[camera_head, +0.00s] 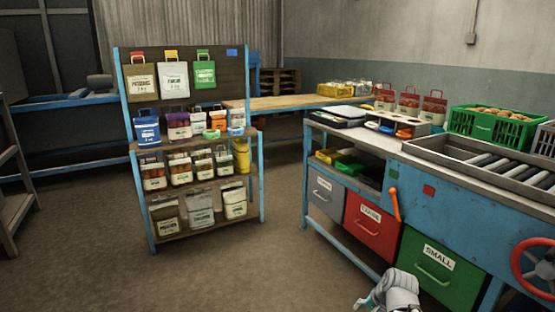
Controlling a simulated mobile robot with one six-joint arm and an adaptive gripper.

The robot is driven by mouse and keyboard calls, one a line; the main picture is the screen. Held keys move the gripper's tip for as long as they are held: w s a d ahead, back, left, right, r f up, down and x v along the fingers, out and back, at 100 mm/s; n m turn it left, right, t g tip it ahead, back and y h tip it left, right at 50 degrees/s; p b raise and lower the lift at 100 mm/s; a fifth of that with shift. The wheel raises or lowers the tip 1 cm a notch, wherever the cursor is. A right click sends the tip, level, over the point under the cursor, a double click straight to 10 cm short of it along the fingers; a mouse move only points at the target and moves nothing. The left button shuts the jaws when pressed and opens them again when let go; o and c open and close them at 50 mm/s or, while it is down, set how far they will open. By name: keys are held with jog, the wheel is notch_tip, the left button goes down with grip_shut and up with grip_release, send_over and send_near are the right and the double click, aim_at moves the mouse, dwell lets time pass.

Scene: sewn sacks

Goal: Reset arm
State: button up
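A light grey, rounded part of my arm shows at the bottom edge, right of the middle, in front of the blue workbench (345,140). The fingers of my gripper cannot be made out in this view. Nothing held by my arm can be seen.
The blue bench bears a roller conveyor (485,165), a green crate (490,127) and drawers: grey, red (371,226) and green (438,268). An orange lever (395,204) and a red handwheel (535,267) stick out. A shelf rack (190,150) holds several sacks. Floor (270,265) between is clear.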

jog(key=s+a+f+n+g+h, duration=0.1)
jog(key=s+a+n+g+h, duration=0.15)
jog(key=s+a+n, duration=0.45)
notch_tip(320, 180, up, 28)
jog(key=w+a+n+g+p, duration=0.1)
jog(key=w+p, duration=0.1)
jog(key=p, duration=2.6)
jog(key=shift+a+p, duration=0.3)
jog(key=shift+a, duration=0.05)
jog(key=shift+w, duration=0.1)
jog(key=shift+c, duration=0.2)
jog(key=shift+c, duration=0.8)
